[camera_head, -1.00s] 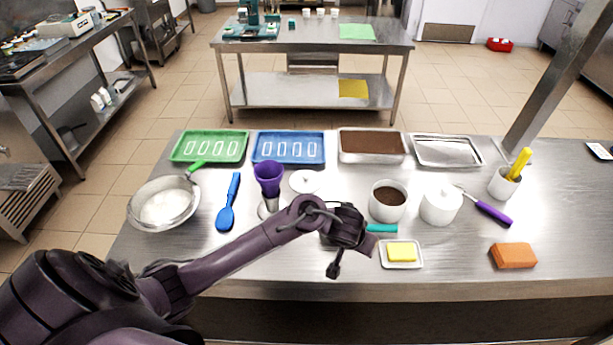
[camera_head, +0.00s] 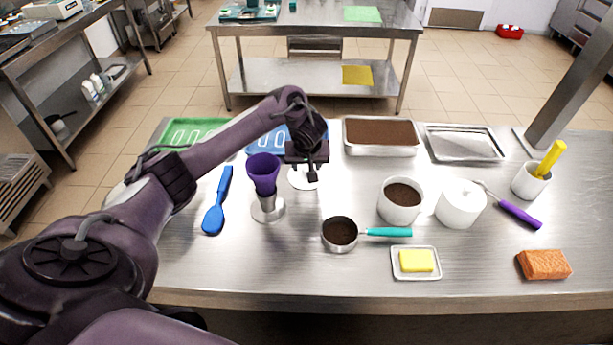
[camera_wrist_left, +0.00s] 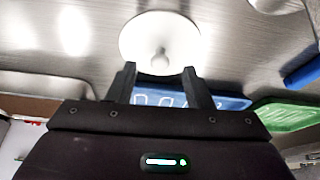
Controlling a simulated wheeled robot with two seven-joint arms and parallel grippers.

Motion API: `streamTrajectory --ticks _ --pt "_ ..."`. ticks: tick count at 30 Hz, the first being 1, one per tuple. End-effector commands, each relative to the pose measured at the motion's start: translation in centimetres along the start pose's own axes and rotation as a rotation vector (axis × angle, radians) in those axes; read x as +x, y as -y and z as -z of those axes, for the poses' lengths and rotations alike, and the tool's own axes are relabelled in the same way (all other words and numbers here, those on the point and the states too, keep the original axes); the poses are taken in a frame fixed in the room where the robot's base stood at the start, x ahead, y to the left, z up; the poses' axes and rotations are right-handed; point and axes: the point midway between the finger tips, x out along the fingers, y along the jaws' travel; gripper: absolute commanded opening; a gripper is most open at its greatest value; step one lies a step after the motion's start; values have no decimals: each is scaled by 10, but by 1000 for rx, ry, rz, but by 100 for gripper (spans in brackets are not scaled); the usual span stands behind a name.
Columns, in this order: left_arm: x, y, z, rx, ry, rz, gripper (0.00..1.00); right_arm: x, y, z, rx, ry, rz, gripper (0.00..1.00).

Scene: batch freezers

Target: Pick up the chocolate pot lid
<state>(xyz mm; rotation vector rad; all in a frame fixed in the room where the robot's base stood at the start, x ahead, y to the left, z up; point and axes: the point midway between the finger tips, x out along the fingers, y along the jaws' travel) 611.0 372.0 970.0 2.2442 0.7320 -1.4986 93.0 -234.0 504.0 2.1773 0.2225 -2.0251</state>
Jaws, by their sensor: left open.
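The chocolate pot lid, a white disc with a small knob, lies on the steel table (camera_head: 330,285), partly hidden by my left gripper (camera_head: 309,172) in the head view. In the left wrist view the lid (camera_wrist_left: 182,32) shows whole, with its knob just beyond and between the open fingers (camera_wrist_left: 156,75). The left gripper is open, empty and close to the lid; I cannot tell if it touches. The white pot of chocolate (camera_head: 400,208) stands uncovered to the right. My right gripper is not in view.
A purple cup on a metal stand (camera_head: 265,185) is close at the left. A small dark-filled pan (camera_head: 340,234) with a teal handle lies in front. Green (camera_head: 165,128) and blue (camera_wrist_left: 233,103) mould trays and a brown-filled tray (camera_head: 381,136) are behind.

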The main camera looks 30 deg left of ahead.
Motion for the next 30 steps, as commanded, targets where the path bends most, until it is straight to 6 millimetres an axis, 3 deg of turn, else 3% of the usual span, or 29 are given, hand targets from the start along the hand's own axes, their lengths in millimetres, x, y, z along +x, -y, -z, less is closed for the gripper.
streamTrajectory --ticks 6,14,25,30 --pt "27 0 2 0 -1 1 46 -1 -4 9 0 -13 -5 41" --pt "30 0 2 2 -2 -1 46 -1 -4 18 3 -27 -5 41" --pt "30 0 2 2 -2 -1 0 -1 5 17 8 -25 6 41" --pt "30 0 2 2 -2 -1 0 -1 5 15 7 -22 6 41"
